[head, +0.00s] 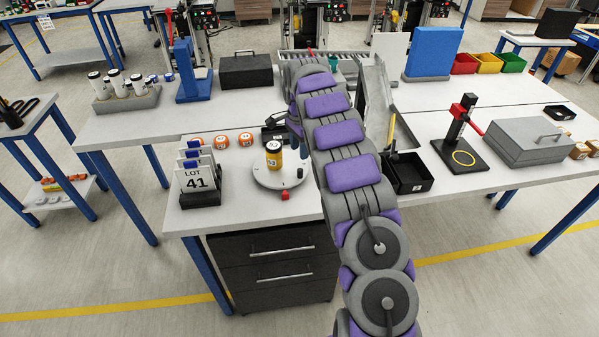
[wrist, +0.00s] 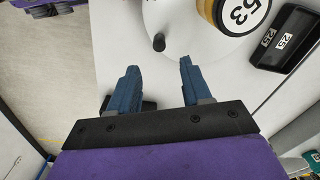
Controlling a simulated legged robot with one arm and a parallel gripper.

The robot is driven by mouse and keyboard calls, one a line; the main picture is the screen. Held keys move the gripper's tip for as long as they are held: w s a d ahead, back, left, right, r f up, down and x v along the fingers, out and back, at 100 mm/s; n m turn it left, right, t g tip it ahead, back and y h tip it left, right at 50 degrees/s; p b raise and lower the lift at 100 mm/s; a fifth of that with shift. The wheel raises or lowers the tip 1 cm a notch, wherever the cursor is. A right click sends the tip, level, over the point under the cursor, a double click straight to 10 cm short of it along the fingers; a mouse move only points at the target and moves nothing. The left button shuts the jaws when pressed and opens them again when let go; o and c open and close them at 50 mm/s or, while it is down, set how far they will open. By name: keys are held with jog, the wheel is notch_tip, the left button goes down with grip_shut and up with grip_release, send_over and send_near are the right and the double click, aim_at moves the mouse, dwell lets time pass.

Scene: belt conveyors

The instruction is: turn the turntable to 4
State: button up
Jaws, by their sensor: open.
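The turntable (head: 262,179) is a pale round disc on the near part of the table, with a red marker (head: 285,195) at its front edge. A yellow jar (head: 274,161) labelled 53 stands on it. In the wrist view, part of the disc (wrist: 185,22) shows with the jar (wrist: 234,12) at the top. A short dark peg (wrist: 159,42) stands on the disc, just beyond and roughly between my fingertips. My gripper (wrist: 157,72) is open and empty, its blue fingers apart from the peg. In the head view my arm largely hides the gripper. No position number on the turntable is readable.
A card rack (head: 198,180) reading LOT 41 stands left of the turntable. A black tray (head: 410,175) sits right of my arm.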

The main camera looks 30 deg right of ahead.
aim_at(300, 170)
jog(key=f+b, duration=0.1)
jog(key=f, duration=0.8)
jog(key=shift+d+f+b, duration=0.2)
jog(key=shift+b, duration=0.1)
jog(key=shift+a+f, duration=0.1)
jog(key=shift+f, duration=0.45)
grip_shut()
